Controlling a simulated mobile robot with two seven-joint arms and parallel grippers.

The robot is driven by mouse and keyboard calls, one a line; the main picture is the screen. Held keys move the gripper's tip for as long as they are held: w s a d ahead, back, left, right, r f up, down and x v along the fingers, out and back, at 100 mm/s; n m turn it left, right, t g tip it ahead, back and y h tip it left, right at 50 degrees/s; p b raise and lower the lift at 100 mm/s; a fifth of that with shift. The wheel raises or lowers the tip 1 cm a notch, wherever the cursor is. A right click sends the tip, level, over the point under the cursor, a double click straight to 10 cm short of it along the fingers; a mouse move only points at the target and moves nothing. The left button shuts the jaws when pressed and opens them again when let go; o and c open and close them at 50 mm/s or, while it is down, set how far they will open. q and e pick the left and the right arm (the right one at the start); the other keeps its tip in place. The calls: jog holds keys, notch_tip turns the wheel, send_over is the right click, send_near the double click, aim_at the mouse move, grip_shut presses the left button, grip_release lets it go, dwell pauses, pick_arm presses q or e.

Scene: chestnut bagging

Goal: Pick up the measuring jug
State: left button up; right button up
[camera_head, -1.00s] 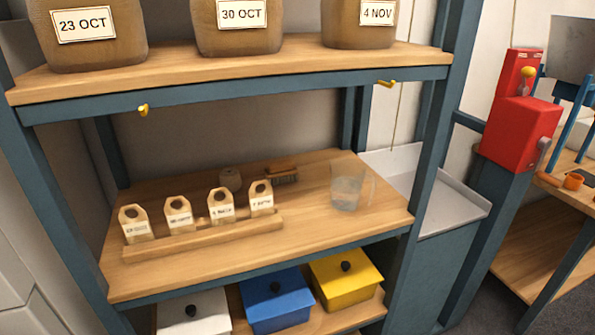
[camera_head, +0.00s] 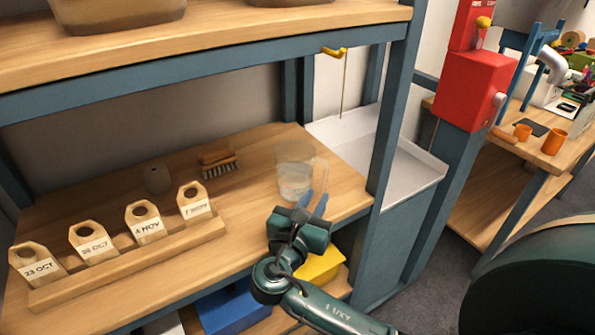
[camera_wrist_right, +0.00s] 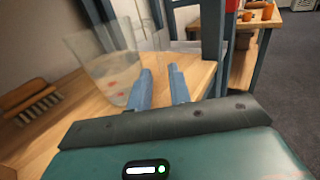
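The clear measuring jug (camera_head: 294,178) stands upright near the right end of the wooden middle shelf (camera_head: 245,215). Its handle is on the right side. My right gripper (camera_head: 313,203) is in front of the jug at the shelf's front edge, its two blue fingers pointing at the handle side. In the right wrist view the fingers (camera_wrist_right: 160,82) are apart with nothing seen held between them. There the jug (camera_wrist_right: 100,65) is at the upper left, beyond the left finger. I cannot tell whether a finger touches it. My left gripper is not in view.
A brush (camera_head: 218,160) and a small grey object (camera_head: 157,179) lie left of the jug. Several labelled wooden tags (camera_head: 145,222) stand in a rack. A blue shelf post (camera_head: 391,110) rises to the right, beside a pale tray (camera_head: 400,165). The upper shelf (camera_head: 215,45) hangs above.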

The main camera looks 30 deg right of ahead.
aim_at(324, 185)
jog(key=x, duration=0.6)
jog(key=shift+w+d+p, duration=0.2)
jog(key=shift+d+p, duration=0.05)
jog(key=shift+p, duration=0.15)
grip_shut()
jog(key=shift+r, duration=0.1)
